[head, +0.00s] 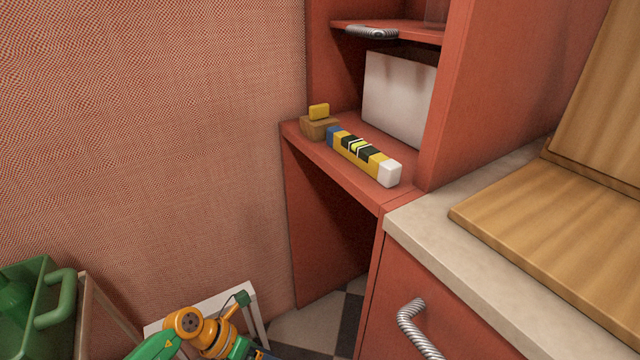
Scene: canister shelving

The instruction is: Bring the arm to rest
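Part of one of my arms (190,325), with green links and orange joints, shows low in the frame, left of the middle. It is cut off by the bottom edge, and I cannot make out gripper fingers on it. The arm is well below and left of the red shelf (310,144) and touches nothing that I can see. My other arm is out of the frame. A yellow and black banded canister (362,155), with a white end and a blue end, lies on its side on the shelf, with no gripper near it.
A brown block (318,129) with a yellow piece (319,112) on top sits behind the canister. A white panel (398,100) stands at the shelf's back. A pale counter (425,225) with wooden boards (560,240) is right. A green crate (45,268) is lower left.

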